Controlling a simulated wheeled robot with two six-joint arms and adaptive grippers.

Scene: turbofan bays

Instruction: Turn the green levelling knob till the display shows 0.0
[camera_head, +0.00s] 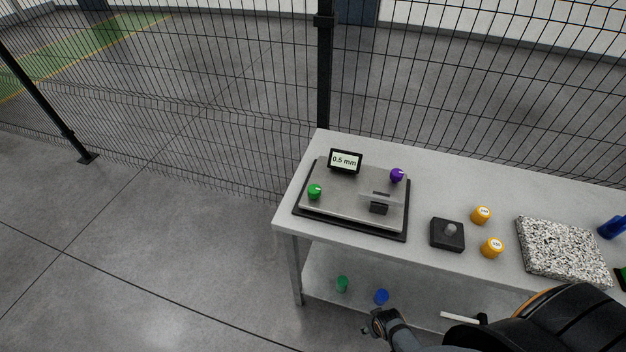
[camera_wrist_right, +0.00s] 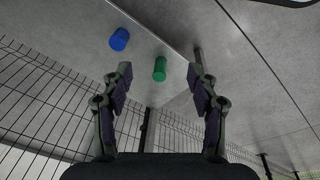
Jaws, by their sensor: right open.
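The green levelling knob (camera_head: 314,191) sits at the left front corner of a grey levelling plate (camera_head: 350,202) on the table. A small display (camera_head: 345,161) stands at the plate's back edge and reads 0.5 mm. A purple knob (camera_head: 396,175) sits at the back right corner. My right gripper (camera_head: 373,323) is in front of the table, low and apart from the plate and the green knob. In the right wrist view its two fingers (camera_wrist_right: 159,72) are spread with nothing between them touching. My left gripper is in neither view.
The table (camera_head: 461,193) also holds a black box with a grey knob (camera_head: 447,234), two orange weights (camera_head: 481,214) and a speckled slab (camera_head: 565,250). A green cup (camera_head: 342,284) and blue cup (camera_head: 381,296) are on the lower shelf. A mesh fence (camera_head: 200,100) stands behind.

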